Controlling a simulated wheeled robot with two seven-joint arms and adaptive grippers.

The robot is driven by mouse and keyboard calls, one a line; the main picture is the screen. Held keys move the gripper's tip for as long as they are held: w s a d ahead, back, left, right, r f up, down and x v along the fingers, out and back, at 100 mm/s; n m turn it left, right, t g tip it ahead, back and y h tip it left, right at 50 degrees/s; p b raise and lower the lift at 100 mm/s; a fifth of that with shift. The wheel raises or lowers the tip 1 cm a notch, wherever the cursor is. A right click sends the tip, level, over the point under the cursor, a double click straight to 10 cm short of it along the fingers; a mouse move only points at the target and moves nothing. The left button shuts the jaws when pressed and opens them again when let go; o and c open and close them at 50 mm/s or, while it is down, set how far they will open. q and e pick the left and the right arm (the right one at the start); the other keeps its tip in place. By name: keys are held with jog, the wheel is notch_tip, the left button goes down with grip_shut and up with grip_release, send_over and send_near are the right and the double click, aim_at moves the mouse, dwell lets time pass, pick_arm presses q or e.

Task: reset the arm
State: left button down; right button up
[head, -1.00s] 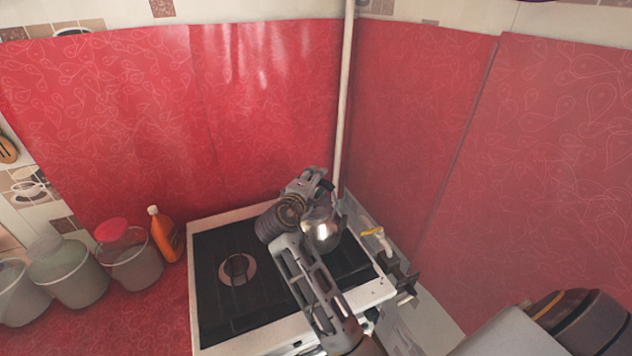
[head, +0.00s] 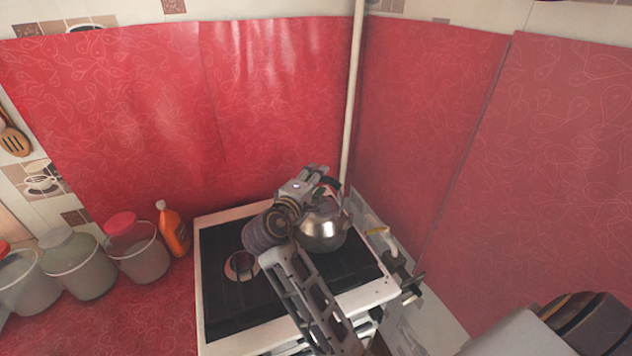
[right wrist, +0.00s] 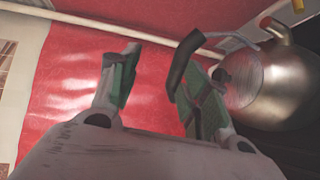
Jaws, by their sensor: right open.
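My right gripper (head: 318,174) reaches over the stove from the bottom of the head view. A metal kettle (head: 322,228) stands upright on the back right of the stove, partly hidden behind my wrist. In the right wrist view the kettle (right wrist: 262,78) is just right of the right finger, its dark handle (right wrist: 185,58) close to that finger. I cannot tell whether they touch. My left gripper is out of view.
The white stove (head: 215,217) has a dark top with a free burner (head: 240,265) at left. An orange bottle (head: 172,230) and several lidded buckets (head: 138,258) stand to its left. A pale pipe (head: 352,100) runs up the corner behind.

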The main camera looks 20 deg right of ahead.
aim_at(321, 181)
jog(key=shift+s+a+f+y, duration=0.15)
jog(key=shift+a+f, duration=0.25)
jog(key=shift+f, duration=0.4)
jog(key=shift+s+a+f+y, duration=0.15)
jog(key=shift+a+f, duration=0.2)
jog(key=shift+f, duration=0.45)
jog(key=x, duration=0.7)
jog(key=shift+w+d+r, duration=0.1)
jog(key=shift+d+r, duration=0.05)
jog(key=shift+d, duration=0.1)
jog(key=shift+w+d+r, duration=0.1)
jog(key=shift+w+d, duration=0.05)
jog(key=shift+d, duration=0.1)
